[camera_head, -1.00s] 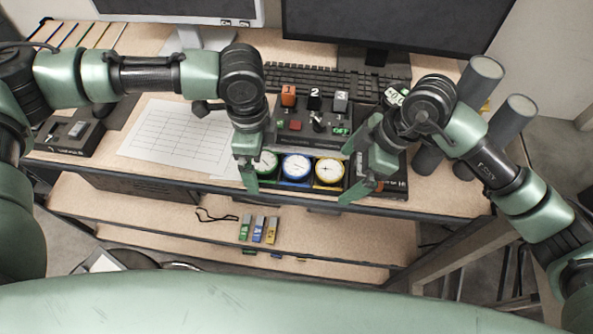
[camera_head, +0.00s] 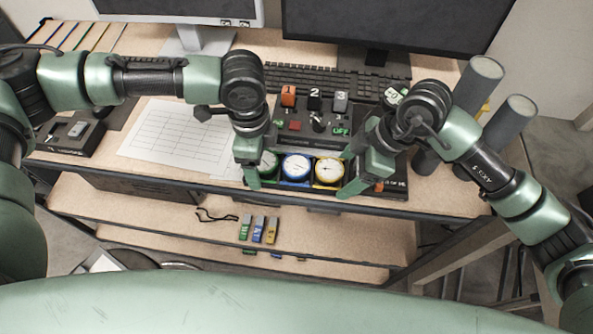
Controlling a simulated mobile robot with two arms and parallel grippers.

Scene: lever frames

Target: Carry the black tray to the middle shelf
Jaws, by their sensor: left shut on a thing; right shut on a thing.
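The black tray (camera_head: 300,189) is at the front edge of the desk top, holding three round white-faced gauges framed in green, blue and yellow (camera_head: 328,171). My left gripper (camera_head: 251,168) is shut on the tray's left end. My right gripper (camera_head: 359,176) is shut on its right end. The grippers hide both tray ends, and I cannot tell whether the tray is lifted off the desk. The middle shelf (camera_head: 340,233) is below the desk top, with green, blue and yellow labelled blocks (camera_head: 258,230) on it.
A black control box (camera_head: 314,122) with numbered switches stands just behind the tray. A keyboard (camera_head: 335,80) and monitors are further back. A printed sheet (camera_head: 173,135) lies to the left. Grey cylinders (camera_head: 479,85) stand at the right. The shelf's right part looks clear.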

